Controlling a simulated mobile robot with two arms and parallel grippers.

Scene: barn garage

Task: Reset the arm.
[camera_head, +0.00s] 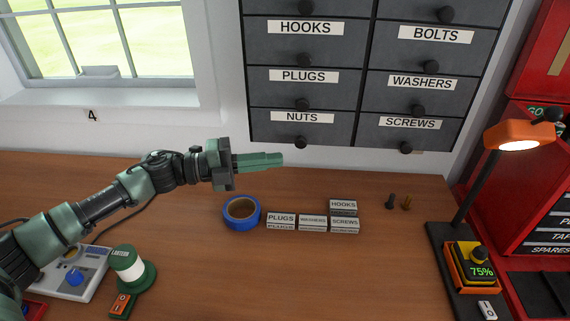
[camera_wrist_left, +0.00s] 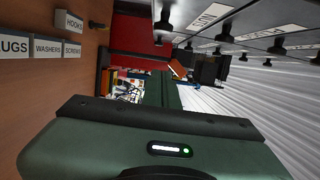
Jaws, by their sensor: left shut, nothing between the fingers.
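My left arm reaches in from the left in the head view. Its gripper (camera_head: 272,160) is shut and empty, held above the workbench in front of the wall and pointing right. The left wrist view shows the green gripper body (camera_wrist_left: 150,150) across the bottom, with nothing held. My right gripper is not in either view.
A labelled drawer cabinet (camera_head: 352,92) hangs behind. Bench space front centre is clear.

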